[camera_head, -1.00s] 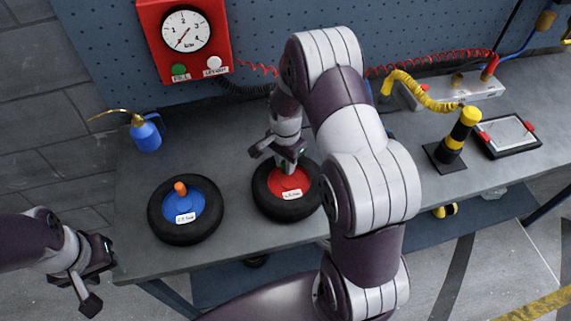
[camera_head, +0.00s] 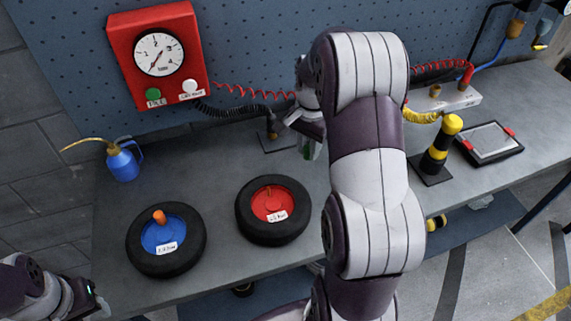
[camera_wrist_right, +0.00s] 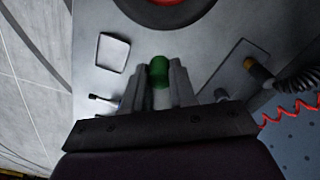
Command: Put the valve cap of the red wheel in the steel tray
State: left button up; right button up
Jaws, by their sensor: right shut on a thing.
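The red wheel (camera_head: 252,222), a black tyre with a red hub, lies flat on the bench; its bare valve stem (camera_head: 268,189) shows. Part of it shows at the top of the right wrist view (camera_wrist_right: 166,18). My right gripper (camera_head: 307,138) is shut on a small green cap (camera_wrist_right: 158,72) and holds it above the bench behind the red wheel. A small square, light-rimmed tray (camera_wrist_right: 98,50), apparently the steel tray, lies on the bench in the wrist view; my arm hides it in the head view. My left gripper (camera_head: 98,303) is at the lower left, partly cut off.
A blue wheel (camera_head: 134,252) with an orange cap lies left of the red one. A blue oil can (camera_head: 123,163) stands behind it. A red gauge box (camera_head: 190,60) has a black coiled hose reaching a stand. A yellow-black post (camera_head: 440,150) and a black-framed plate (camera_head: 490,140) are right.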

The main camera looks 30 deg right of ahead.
jog(key=r+p, duration=0.2)
jog(key=d+r+p, duration=0.1)
jog(key=r+p, duration=0.1)
jog(key=shift+s+d+r, duration=0.1)
jog(key=shift+s+r, duration=0.1)
jog(key=shift+r, duration=0.2)
